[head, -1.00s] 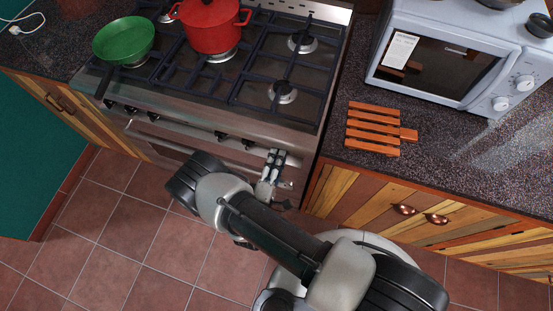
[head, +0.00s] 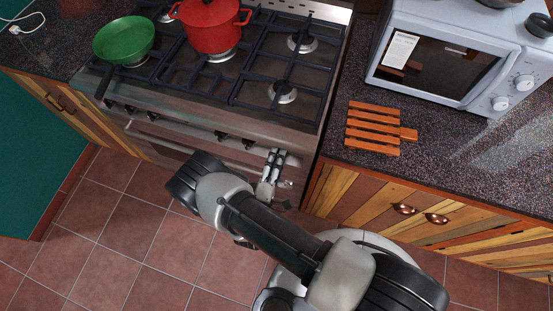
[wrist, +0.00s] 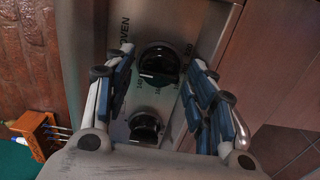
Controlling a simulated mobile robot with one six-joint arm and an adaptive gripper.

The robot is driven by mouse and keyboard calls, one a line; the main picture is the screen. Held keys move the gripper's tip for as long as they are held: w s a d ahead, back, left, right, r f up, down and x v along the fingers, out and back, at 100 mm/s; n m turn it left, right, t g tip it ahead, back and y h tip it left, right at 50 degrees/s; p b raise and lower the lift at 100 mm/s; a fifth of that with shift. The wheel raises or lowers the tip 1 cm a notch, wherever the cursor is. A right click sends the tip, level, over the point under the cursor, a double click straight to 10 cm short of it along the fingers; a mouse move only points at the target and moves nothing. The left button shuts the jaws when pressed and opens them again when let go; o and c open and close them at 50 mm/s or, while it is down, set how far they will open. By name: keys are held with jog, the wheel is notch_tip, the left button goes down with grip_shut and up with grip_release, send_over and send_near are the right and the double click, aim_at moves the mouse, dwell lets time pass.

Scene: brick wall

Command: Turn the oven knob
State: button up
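The oven knob (wrist: 159,65) is a round black knob with a white mark, on the stove's metal front panel beside the word OVEN and printed numbers. A second black knob (wrist: 145,127) shows closer to the gripper's base in the wrist view. My gripper (wrist: 160,62) is open, with one finger on either side of the oven knob. A narrow gap shows beside the knob, and I cannot tell whether either finger touches it. In the head view my gripper (head: 273,158) is at the right end of the stove's front panel and hides the knob there.
The stove top (head: 262,118) carries a red pot (head: 212,28) and a green pan (head: 124,40). To the right, a wooden trivet (head: 373,128) and a microwave (head: 440,60) stand on the dark counter (head: 430,150). The tiled floor (head: 130,235) in front is clear.

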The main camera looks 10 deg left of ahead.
dwell(0.3)
jog(key=s, duration=0.8)
jog(key=shift+a, duration=0.3)
dwell(0.3)
